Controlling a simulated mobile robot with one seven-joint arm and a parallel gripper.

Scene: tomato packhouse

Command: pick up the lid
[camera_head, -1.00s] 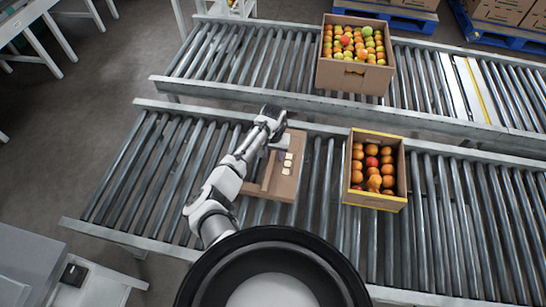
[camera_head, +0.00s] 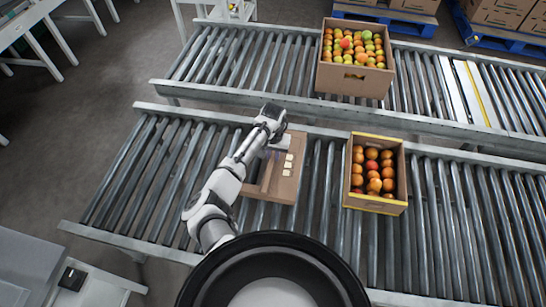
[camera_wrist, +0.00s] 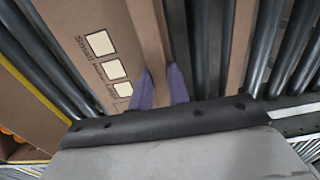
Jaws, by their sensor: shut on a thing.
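The lid (camera_head: 285,188) is brown cardboard with several pale square marks along one side. It is at the front roller conveyor, left of the yellow-edged crate. My gripper (camera_head: 272,148) is at its far end in the head view, where the arm partly covers it. In the wrist view the purple fingers (camera_wrist: 161,88) stand either side of the edge of the lid's printed panel (camera_wrist: 70,22), shut on it. The printed squares lie just left of the fingers. I cannot tell whether the lid is clear of the rollers.
A yellow-edged crate of orange-red fruit (camera_head: 377,203) stands right of the lid on the front conveyor (camera_head: 440,230). A bigger cardboard box of mixed fruit (camera_head: 352,80) stands on the rear conveyor (camera_head: 240,60). The rollers left of my arm are empty.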

